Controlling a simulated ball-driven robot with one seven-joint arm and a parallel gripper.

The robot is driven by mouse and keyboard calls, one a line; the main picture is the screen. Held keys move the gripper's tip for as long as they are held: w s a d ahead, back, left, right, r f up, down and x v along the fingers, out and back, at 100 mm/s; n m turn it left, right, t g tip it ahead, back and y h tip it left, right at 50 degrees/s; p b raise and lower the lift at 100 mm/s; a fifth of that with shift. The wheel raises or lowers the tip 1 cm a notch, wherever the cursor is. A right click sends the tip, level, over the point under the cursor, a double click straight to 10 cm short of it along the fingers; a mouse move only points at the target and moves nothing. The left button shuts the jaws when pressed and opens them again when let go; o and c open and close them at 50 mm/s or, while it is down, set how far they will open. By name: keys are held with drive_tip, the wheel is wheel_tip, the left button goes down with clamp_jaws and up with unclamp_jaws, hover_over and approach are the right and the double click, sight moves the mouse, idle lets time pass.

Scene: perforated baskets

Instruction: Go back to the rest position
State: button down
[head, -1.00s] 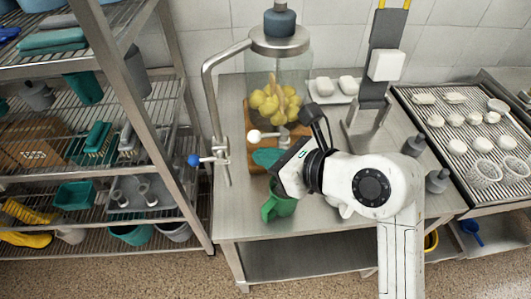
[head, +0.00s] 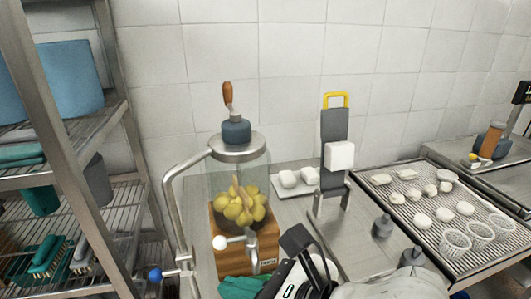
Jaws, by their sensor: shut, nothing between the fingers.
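My gripper (head: 288,277) is at the bottom centre of the head view, its body cut by the lower edge. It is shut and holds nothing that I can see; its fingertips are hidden. A black part (head: 298,241) stands up beside it. The gripper is over the steel table (head: 205,250), in front of the glass jar machine (head: 222,178) with yellow fruit inside. A teal item (head: 240,288) lies just left of the gripper, partly cut off.
A wire shelf rack (head: 75,150) stands at the left. Perforated baskets (head: 455,244) and white pieces sit on a ribbed tray (head: 400,215) at right.

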wheel_tip(320, 180, up, 9)
drive_tip(key=s+m+t+y, duration=0.1)
drive_tip(key=m+t+y, duration=0.2)
drive_tip(key=y, duration=0.3)
drive_tip(key=d+r+m+t, duration=0.7)
drive_tip(key=d+m+t, duration=0.1)
drive_tip(key=d+m, duration=0.1)
drive_tip(key=w+d+f+m+t+h, duration=0.2)
drive_tip(key=d+f+m+h, duration=0.2)
drive_tip(key=d+m+h, duration=0.8)
drive_tip(key=w+d+f+m+t+h, duration=0.2)
drive_tip(key=d+f+m+t+h, duration=0.15)
drive_tip(key=d+m+h, duration=0.85)
drive_tip(key=s+d+f+m+g, duration=0.2)
drive_tip(key=f+m+g, duration=0.35)
drive_tip(key=f, duration=0.55)
drive_tip(key=s+d+f+m+g, duration=0.1)
drive_tip(key=d+f+m+g, duration=0.35)
drive_tip(key=f, duration=0.65)
drive_tip(key=s+a+f+m+g+y, duration=0.1)
drive_tip(key=s+a+f+g+y, duration=0.2)
drive_tip(key=s+f+g, duration=0.3)
drive_tip(key=s+a+f+m+g+y, duration=0.1)
drive_tip(key=s+a+f+g+y, duration=0.2)
drive_tip(key=s+f, duration=0.9)
drive_tip(key=s+a+g, duration=0.1)
drive_tip(key=g, duration=0.2)
drive_tip(key=shift+a+f+m, duration=0.2)
drive_tip(key=shift+a+m, duration=0.1)
drive_tip(key=shift+a, duration=0.1)
